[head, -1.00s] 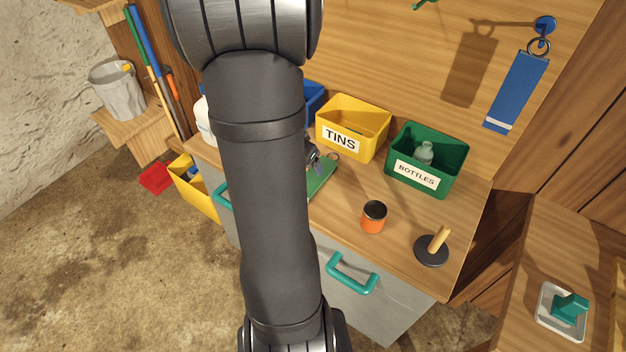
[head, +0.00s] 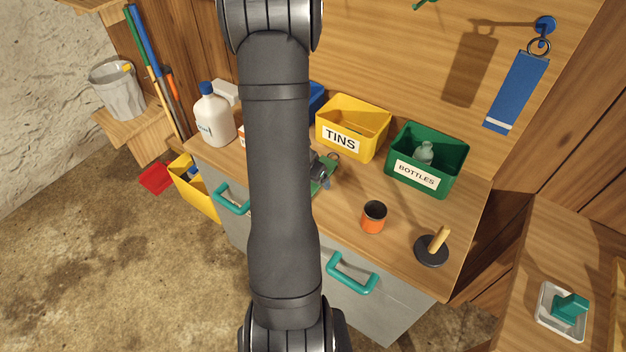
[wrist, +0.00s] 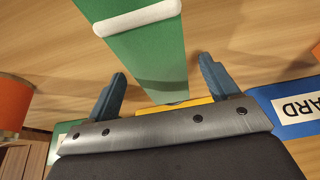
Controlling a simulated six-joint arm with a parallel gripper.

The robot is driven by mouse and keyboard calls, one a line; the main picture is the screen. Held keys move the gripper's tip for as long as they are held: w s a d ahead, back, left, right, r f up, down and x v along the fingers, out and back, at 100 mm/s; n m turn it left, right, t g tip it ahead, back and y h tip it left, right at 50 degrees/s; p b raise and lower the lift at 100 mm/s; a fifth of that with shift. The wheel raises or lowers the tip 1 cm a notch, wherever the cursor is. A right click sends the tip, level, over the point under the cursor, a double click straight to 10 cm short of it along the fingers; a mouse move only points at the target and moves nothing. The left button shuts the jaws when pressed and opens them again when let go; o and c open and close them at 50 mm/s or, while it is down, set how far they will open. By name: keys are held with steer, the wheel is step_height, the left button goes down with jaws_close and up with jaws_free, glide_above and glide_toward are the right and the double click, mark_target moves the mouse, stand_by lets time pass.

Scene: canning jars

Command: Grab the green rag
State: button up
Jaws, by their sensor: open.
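The green rag (wrist: 135,50) shows in the wrist view as a flat green strip with a white band (wrist: 138,18) across it. It lies on the wooden bench. My gripper (wrist: 163,72) is open, with one blue finger on each side of the rag's near end. Neither finger visibly touches the rag, and how high they are above the bench is hard to tell. In the head view my arm hides most of the rag, and part of my gripper shows just right of the arm.
An orange tin (head: 373,218) and a black disc with a wooden handle (head: 432,248) stand right on the bench. The yellow TINS bin (head: 352,122) and green BOTTLES bin (head: 427,160) stand behind. A white bottle (head: 213,118) is at left. A blue cloth (head: 517,92) hangs on the backboard.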

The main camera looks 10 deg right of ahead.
steer(key=shift+w+f, duration=0.1)
steer(key=shift+f, duration=0.15)
steer(key=c, duration=1.1)
steer(key=shift+o, duration=0.2)
steer(key=shift+r, duration=0.1)
